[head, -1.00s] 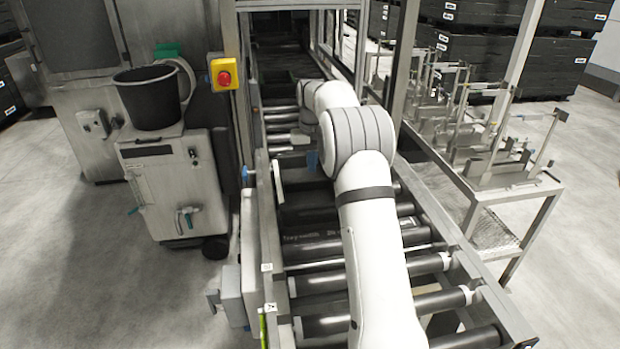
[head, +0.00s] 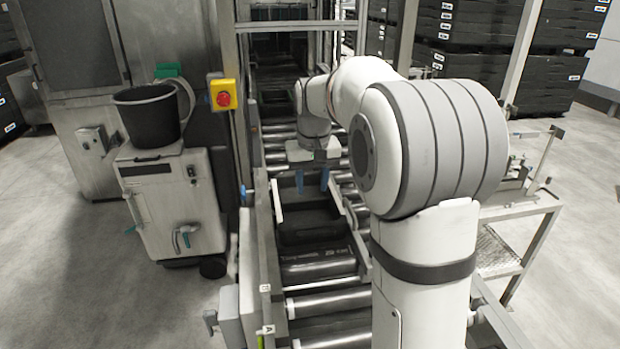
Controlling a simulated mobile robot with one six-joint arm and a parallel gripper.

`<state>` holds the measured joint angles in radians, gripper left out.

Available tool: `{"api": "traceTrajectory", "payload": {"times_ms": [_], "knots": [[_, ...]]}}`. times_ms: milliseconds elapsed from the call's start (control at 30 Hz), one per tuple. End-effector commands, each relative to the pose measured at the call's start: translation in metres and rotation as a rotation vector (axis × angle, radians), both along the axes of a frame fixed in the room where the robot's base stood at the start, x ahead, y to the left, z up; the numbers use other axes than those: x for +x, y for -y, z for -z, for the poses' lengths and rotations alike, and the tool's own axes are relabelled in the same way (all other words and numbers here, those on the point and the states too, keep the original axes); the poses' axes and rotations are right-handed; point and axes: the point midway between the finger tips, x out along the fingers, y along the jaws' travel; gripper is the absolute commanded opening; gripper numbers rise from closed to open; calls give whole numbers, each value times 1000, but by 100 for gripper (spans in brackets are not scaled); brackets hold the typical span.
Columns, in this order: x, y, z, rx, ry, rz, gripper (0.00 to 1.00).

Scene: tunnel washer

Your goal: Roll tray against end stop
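A black tray (head: 318,271) lies on the roller conveyor, its labelled near wall facing me. Its inside looks empty. Pale narrow guides stand along its left and right sides. My gripper (head: 312,182) hangs over the far part of the tray, pointing down. Its two blue fingers are apart with nothing between them. I cannot tell whether the fingertips touch the tray. I cannot make out the end stop for certain.
Bare rollers (head: 328,300) lie on the near side of the tray. A machine with a black bucket (head: 147,115) stands left, beside a post with a red stop button (head: 223,97). A metal bench (head: 500,250) stands right; black crate stacks (head: 490,55) stand behind.

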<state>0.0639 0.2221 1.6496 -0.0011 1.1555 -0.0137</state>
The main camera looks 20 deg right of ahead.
Motion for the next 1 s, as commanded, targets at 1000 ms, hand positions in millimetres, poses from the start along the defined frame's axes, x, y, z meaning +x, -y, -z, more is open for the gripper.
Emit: {"api": "traceTrajectory", "payload": {"times_ms": [1000], "knots": [[-274, -32, 43, -5, 177, -52, 40]]}}
